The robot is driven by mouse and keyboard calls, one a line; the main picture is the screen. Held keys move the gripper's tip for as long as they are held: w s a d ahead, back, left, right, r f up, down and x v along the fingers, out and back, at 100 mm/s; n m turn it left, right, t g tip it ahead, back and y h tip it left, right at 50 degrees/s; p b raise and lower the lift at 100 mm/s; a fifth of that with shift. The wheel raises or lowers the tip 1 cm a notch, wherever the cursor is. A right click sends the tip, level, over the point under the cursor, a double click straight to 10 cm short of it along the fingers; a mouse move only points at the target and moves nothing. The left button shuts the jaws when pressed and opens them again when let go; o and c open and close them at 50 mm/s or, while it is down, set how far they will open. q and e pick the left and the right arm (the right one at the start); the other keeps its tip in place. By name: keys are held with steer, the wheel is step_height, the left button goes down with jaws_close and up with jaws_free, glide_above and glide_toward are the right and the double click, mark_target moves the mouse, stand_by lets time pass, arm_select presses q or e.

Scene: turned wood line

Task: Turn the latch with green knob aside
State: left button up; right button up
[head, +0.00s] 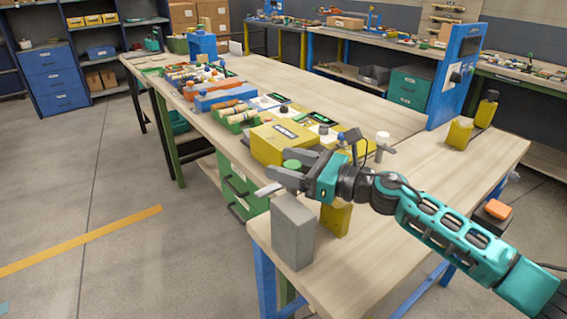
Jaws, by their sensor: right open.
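The green knob (291,164) is a small round cap in front of the yellow box. A flat light-grey bar (268,189) sticks out to the left just below it and looks like part of the latch; the rest is hidden behind my gripper. My right gripper (284,164) reaches in from the right with dark grey fingers apart, one on each side of the green knob in the picture. I cannot tell whether they touch it. My left gripper is not in view.
A grey block (293,232) and a yellow block (336,217) stand on the near bench below my gripper. A yellow box (283,141) lies just behind the knob. A white-topped post (382,140) stands to the right. The bench surface (420,185) beyond my arm is mostly clear.

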steer(key=shift+b+v, duration=1.05)
steer(key=shift+v, duration=4.8)
